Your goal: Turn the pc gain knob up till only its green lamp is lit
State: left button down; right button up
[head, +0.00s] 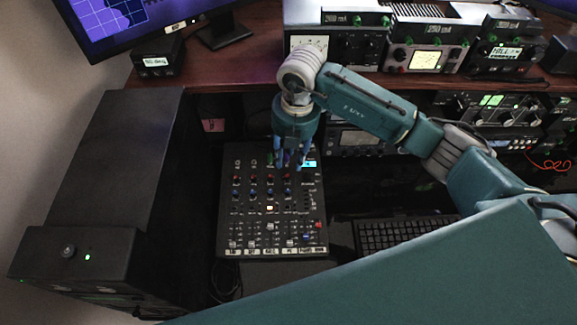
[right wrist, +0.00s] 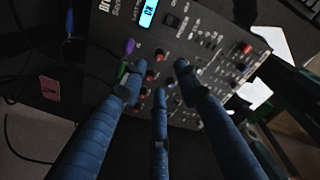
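The mixer (head: 226,215) is a black panel with rows of knobs, faders and white labels along its front edge. The label PC (head: 290,250) is at the foot of one column. My right gripper (head: 290,162) is over the top of that column and hides the gain knob area in the head view. In the right wrist view, its three blue fingers (right wrist: 157,80) are spread over the panel, near small red knobs (right wrist: 160,55). I cannot tell which knob is the pc gain knob there, whether a finger touches it, or which pc lamp is lit. My left gripper is not in view.
A cyan display (head: 309,163) is lit on the mixer. A bright square (head: 269,208) glows on its middle. Purple (right wrist: 131,46) and green (right wrist: 122,72) plugs stand near the fingers. A keyboard (head: 405,235) is right of the mixer, a black cabinet (head: 80,255) left.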

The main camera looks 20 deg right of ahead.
jog(key=shift+s+d+r, duration=0.1)
jog(key=shift+d+r, duration=0.05)
jog(key=shift+r, duration=1.85)
